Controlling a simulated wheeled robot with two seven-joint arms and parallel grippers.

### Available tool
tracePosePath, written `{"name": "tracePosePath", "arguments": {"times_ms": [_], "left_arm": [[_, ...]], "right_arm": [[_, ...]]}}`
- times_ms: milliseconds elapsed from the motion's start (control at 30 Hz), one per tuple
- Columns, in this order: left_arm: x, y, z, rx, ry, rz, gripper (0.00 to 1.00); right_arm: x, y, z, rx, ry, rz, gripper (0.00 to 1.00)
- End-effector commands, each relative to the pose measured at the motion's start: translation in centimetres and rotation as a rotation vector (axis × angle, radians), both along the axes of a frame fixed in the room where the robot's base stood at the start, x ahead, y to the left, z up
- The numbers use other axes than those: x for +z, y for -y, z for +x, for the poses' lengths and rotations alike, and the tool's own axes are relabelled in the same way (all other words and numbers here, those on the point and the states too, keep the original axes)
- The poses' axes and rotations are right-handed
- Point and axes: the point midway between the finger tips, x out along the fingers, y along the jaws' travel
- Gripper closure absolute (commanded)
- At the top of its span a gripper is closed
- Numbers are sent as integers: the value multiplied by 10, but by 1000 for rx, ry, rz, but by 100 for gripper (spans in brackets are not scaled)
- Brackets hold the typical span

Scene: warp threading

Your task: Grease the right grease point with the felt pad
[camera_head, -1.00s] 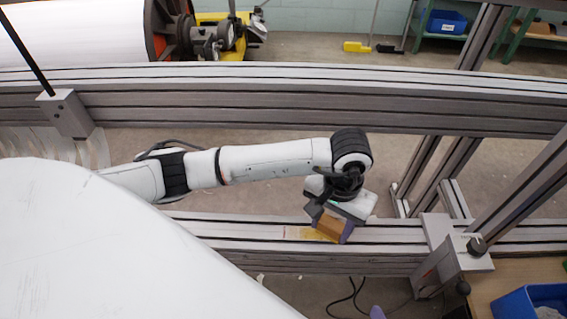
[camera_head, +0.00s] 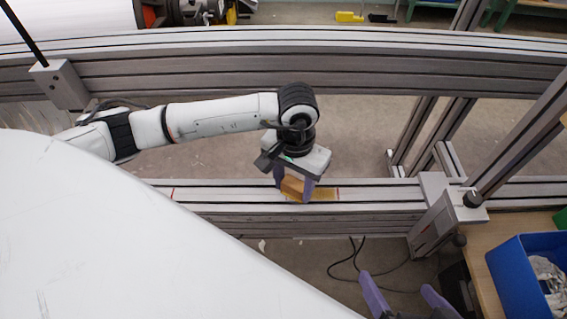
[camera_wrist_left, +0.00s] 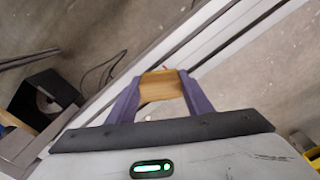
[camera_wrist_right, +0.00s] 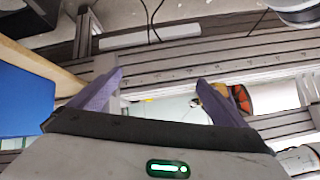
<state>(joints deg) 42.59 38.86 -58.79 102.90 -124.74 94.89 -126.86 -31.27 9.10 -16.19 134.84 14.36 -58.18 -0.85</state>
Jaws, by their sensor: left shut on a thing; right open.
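My left gripper (camera_head: 295,188) is shut on the felt pad (camera_head: 291,186), a tan block. The pad is at the top of the front rail (camera_head: 230,193), apparently touching it. A yellowish greasy patch (camera_head: 325,193) lies on the rail just right of the pad, with a thin red mark at its right end. In the left wrist view the pad (camera_wrist_left: 160,88) sits between the purple fingers and hides the rail under it. My right gripper (camera_head: 407,287) is open and empty at the lower edge, in front of the rail; its fingers are spread in the right wrist view (camera_wrist_right: 160,82).
A grey bracket (camera_head: 440,205) with a black knob stands on the rail to the right. A blue bin (camera_head: 515,275) sits on a wooden table at lower right. A large white roll (camera_head: 130,240) fills the lower left. The rail between pad and bracket is clear.

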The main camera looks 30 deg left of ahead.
Motion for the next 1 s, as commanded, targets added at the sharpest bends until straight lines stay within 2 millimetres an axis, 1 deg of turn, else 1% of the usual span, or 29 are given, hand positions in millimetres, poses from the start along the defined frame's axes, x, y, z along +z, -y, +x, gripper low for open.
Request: {"name": "tracePosePath", "arguments": {"times_ms": [133,200,233,267,367,500,700,767,900,1000], "left_arm": [[-1,-11,-1,-3,1,2,72],[9,-10,-1,-3,1,0,72],[19,-10,0,-3,6,-1,72],[25,-11,0,-3,6,0,72],[31,-12,-2,0,2,1,72],[44,-13,-2,3,3,0,72],[62,-15,-4,9,2,2,72],[67,-16,-4,10,1,1,72],[78,-16,-4,12,2,1,72],[81,-17,-5,13,2,1,72]], "right_arm": [[2,-1,2,0,9,8,4],[10,-1,3,1,11,2,4],[11,0,3,0,12,-4,4],[11,1,3,0,10,-8,4],[8,4,2,1,-2,-30,4],[-2,10,1,-2,-29,-62,4],[-3,17,1,-15,-32,-87,4],[-9,19,-7,-35,-44,-80,4],[-5,23,-7,-58,-25,-75,4],[-4,24,-6,-66,-16,-73,4]]}}
